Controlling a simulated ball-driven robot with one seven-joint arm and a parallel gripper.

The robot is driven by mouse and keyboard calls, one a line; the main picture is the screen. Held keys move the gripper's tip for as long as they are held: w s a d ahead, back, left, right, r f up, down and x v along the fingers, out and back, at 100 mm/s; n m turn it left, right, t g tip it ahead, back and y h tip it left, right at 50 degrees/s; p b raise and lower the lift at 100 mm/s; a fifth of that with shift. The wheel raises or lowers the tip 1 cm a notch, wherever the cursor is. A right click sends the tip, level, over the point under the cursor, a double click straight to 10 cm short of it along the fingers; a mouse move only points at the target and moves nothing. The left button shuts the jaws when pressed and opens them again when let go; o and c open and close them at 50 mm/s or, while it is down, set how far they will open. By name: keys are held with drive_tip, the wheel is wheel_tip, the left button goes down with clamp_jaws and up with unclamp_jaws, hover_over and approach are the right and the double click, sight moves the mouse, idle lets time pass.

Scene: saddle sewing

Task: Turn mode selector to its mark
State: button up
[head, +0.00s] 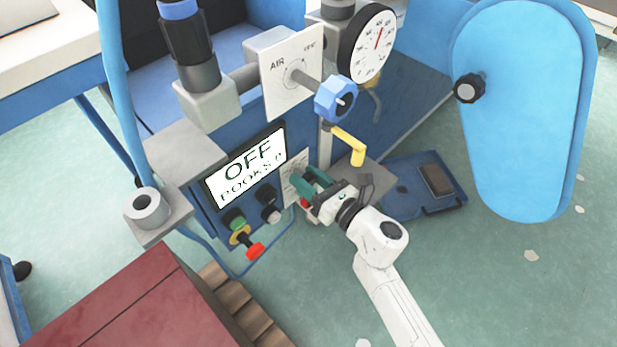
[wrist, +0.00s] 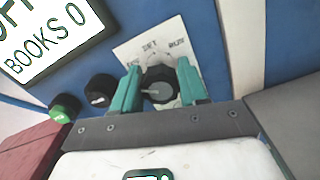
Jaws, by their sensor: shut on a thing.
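The mode selector (wrist: 159,88) is a round black knob with a pale pointer line, on a white plate (wrist: 150,43) in the wrist view. The pointer looks turned toward the left. My gripper (wrist: 159,84), with two teal fingers, is shut on the knob, one finger on each side. In the head view my gripper (head: 302,186) reaches the panel from the right and covers the knob; part of the plate (head: 290,168) shows.
A display (head: 247,165) reading OFF and BOOKS 0 is left of the plate. Black knobs (head: 266,194), a green button (head: 234,219) and a red-ended control (head: 255,250) sit close left. A yellow lever (head: 349,147) hangs above my gripper. A blue tray (head: 425,187) lies to the right.

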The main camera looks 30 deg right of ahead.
drive_tip(key=shift+r, duration=0.15)
drive_tip(key=m+p, duration=0.3)
drive_tip(key=m, duration=0.2)
drive_tip(key=shift+r, duration=0.1)
drive_tip(key=m+p, duration=0.2)
drive_tip(key=m, duration=0.1)
drive_tip(key=shift+d+m, duration=0.1)
drive_tip(key=shift+m, duration=0.3)
drive_tip(key=m+p, duration=0.2)
drive_tip(key=m, duration=0.1)
drive_tip(key=shift+w+m, duration=0.1)
drive_tip(key=shift+m, duration=0.2)
drive_tip(key=m+p, duration=0.1)
drive_tip(key=m, duration=0.2)
drive_tip(key=m+p, duration=0.2)
drive_tip(key=m, duration=0.1)
drive_tip(key=shift+d+f, duration=0.1)
drive_tip(key=shift+f, duration=0.1)
drive_tip(key=shift+f+m+p, duration=0.15)
drive_tip(key=shift+m+p, duration=0.45)
drive_tip(key=shift+m, duration=0.8)
drive_tip(key=shift+f+m+p, duration=0.15)
drive_tip(key=shift+m+p, duration=0.45)
drive_tip(key=shift+m, duration=0.8)
